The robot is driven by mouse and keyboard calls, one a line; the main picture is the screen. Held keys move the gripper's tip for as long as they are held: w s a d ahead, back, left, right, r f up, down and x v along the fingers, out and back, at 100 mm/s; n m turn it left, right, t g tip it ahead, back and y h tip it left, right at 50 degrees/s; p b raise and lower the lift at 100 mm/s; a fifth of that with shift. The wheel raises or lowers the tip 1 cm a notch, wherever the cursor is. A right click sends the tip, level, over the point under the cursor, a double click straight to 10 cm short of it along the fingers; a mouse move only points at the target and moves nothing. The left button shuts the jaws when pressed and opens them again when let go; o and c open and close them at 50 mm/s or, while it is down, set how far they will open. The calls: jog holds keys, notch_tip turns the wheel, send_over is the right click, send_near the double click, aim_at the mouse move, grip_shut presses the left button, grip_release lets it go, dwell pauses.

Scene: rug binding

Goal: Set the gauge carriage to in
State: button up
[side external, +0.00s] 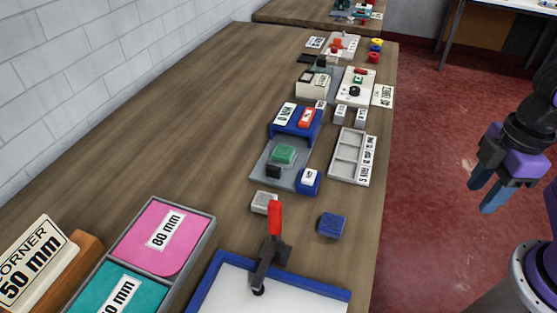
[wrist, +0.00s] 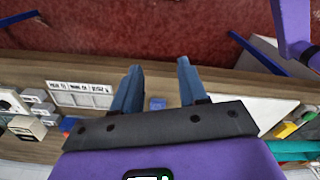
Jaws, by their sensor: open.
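No part is legibly marked as the gauge carriage, so I cannot tell which it is or how it is set. A grey-and-blue fixture (side external: 262,165) stands mid-table with a green block (side external: 284,155) on its plate. My gripper (side external: 483,196) is open and empty, out over the red floor right of the table. In the wrist view its two blue fingers (wrist: 160,68) are spread apart.
A grey labelled tray (side external: 348,155) lies right of the fixture. A blue block (side external: 332,226) and a red-handled clamp (side external: 273,222) on a blue-edged white board (side external: 233,281) are nearer. Pink and teal labelled pieces lie front left. The table's left side is largely clear.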

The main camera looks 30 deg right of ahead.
jog(key=w+a+r+m, duration=0.1)
jog(key=w+a+r, duration=0.3)
jog(key=w+a, duration=1.1)
jog(key=m, duration=0.2)
send_near(274, 168)
notch_tip(274, 168, down, 9)
jog(key=shift+w+a+r, duration=0.1)
jog(key=shift+w+a, duration=0.05)
